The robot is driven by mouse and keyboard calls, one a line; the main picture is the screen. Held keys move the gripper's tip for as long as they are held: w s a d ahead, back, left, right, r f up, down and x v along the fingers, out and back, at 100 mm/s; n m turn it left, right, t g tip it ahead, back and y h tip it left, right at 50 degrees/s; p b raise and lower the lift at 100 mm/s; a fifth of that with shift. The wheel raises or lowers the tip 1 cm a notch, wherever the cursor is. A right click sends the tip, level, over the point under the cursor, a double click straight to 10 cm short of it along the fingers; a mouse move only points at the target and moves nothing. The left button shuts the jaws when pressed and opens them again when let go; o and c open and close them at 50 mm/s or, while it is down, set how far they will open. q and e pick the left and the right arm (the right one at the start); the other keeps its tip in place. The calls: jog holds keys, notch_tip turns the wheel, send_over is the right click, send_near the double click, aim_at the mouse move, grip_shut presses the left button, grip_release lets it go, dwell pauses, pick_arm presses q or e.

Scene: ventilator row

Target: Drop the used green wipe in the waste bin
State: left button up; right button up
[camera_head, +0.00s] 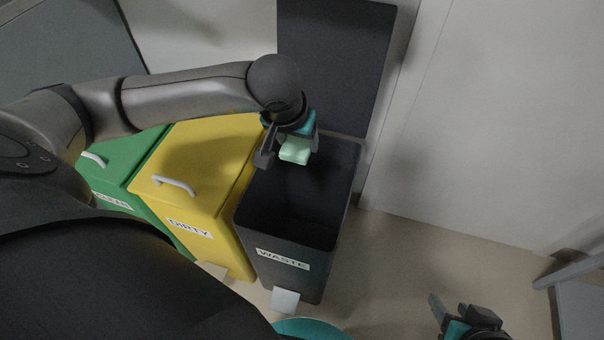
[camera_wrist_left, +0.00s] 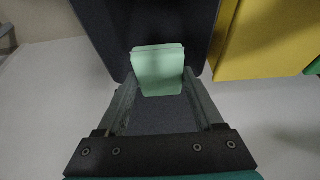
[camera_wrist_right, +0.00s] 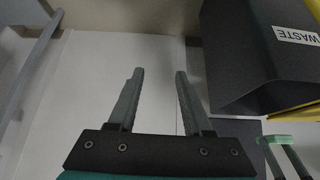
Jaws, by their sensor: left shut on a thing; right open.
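The green wipe (camera_head: 295,150) is a pale green folded piece. My left gripper (camera_head: 288,152) is shut on it, over the back part of the open waste bin. The wipe also shows between the fingertips in the left wrist view (camera_wrist_left: 158,70). The waste bin (camera_head: 283,258) is dark grey with a WASTE label, and its lid (camera_head: 335,60) stands raised behind it. The bin's inside is dark. The bin also shows in the right wrist view (camera_wrist_right: 250,60). My right gripper (camera_head: 458,312) is open and empty at the lower right, apart from the bin.
A yellow bin labelled DIRTY (camera_head: 200,190) stands closed just left of the waste bin. A green bin (camera_head: 125,165) stands beyond it, also closed. A pale wall (camera_head: 480,130) is at the right. Floor (camera_head: 400,260) right of the waste bin is clear.

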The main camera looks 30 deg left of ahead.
pick_arm(q)
notch_tip(320, 180, down, 2)
jog(key=shift+f+b, duration=0.1)
jog(key=shift+b, duration=0.5)
jog(key=shift+f+b, duration=0.3)
jog(key=shift+f, duration=0.5)
pick_arm(e)
jog(key=w+a+t+y, duration=0.2)
jog(key=w+a+t, duration=0.1)
jog(key=a+t, duration=0.1)
jog(key=shift+w+a+y, duration=0.2)
jog(key=shift+a+y, duration=0.1)
jog(key=shift+a, duration=0.35)
pick_arm(q)
jog(key=o, duration=1.3)
jog(key=shift+r, duration=0.1)
